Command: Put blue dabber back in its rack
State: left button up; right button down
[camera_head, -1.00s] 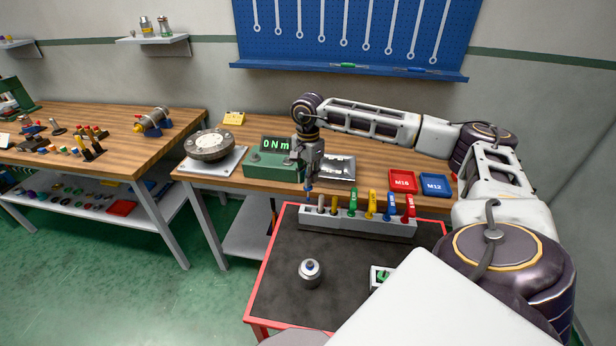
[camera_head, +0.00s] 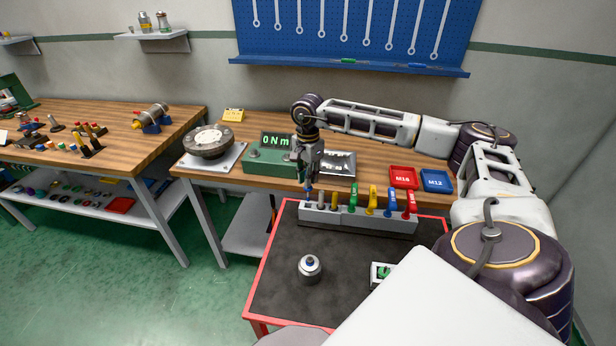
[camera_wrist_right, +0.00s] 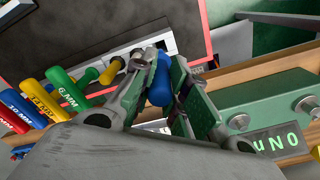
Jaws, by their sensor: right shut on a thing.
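The blue dabber (camera_wrist_right: 160,84) is held between the fingers of my right gripper (camera_wrist_right: 170,88) in the wrist view. In the head view my right gripper (camera_head: 309,176) points down over the left end of the grey rack (camera_head: 357,223), with the dabber's blue part (camera_head: 308,189) below its fingertips. The dabber's lower end is at or just above the rack; I cannot tell whether it is in a slot. The rack stands on the black mat of the red-edged cart and holds several tools with coloured handles. My left gripper is not in view.
Grey and yellow-tipped tools stand right beside the dabber, then green, yellow, blue and red handles (camera_head: 409,201). Behind are the green torque display (camera_head: 270,155) and red and blue trays (camera_head: 437,181).

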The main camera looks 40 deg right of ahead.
jog(key=shift+f, duration=0.2)
jog(key=shift+f+b, duration=0.3)
jog(key=shift+f, duration=0.05)
dwell(0.6)
jog(key=shift+f+b, duration=1.45)
jog(key=shift+f, duration=0.75)
dwell(3.0)
jog(key=shift+f+b, duration=0.5)
jog(key=shift+f, duration=0.25)
dwell(0.9)
